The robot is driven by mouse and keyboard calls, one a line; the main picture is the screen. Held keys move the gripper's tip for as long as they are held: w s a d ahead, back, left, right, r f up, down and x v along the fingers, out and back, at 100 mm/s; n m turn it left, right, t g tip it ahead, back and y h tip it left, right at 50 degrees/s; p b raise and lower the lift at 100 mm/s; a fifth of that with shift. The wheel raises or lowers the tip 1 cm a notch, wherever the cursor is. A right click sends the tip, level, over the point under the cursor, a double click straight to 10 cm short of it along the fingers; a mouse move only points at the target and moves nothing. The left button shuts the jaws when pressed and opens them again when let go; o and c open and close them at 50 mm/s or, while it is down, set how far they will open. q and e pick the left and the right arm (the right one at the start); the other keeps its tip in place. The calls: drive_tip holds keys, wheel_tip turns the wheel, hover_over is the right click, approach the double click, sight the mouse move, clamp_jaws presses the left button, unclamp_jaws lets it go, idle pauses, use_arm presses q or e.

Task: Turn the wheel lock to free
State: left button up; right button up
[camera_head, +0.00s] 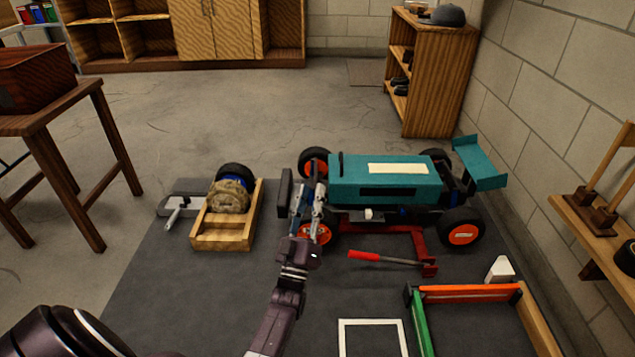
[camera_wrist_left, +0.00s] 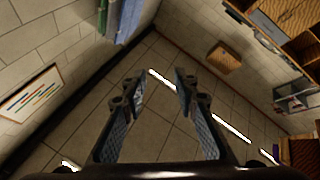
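A teal racecar (camera_head: 385,180) with orange-hubbed wheels stands on the dark mat, above a red stand (camera_head: 415,240). A lever with a red handle (camera_head: 364,256) and grey shaft reaches left from the stand's front corner; I cannot tell which part is the wheel lock. My left gripper (camera_head: 308,190) is at the car's left end, in front of the near left wheel (camera_head: 322,233), partly covering it. In the left wrist view its fingers (camera_wrist_left: 158,85) are apart with nothing between them. Whether it touches the car is unclear. My right gripper is out of view.
A wooden box holding a wheel (camera_head: 235,172) and a camouflage bundle (camera_head: 229,197) is left of the car. A white frame (camera_head: 372,338), green and orange bars (camera_head: 470,292) and a white block (camera_head: 500,268) lie in front. A wall shelf (camera_head: 590,235) is at right.

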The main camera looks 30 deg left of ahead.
use_arm(q)
wheel_tip(320, 180, up, 5)
drive_tip(key=s+d+m+t+h, duration=0.1)
drive_tip(key=d+m, duration=0.1)
drive_tip(key=shift+s+d+r+t+h+p, duration=0.15)
drive_tip(key=shift+s+d+t+h+p, duration=0.05)
drive_tip(key=shift+d+t+h+p, duration=0.2)
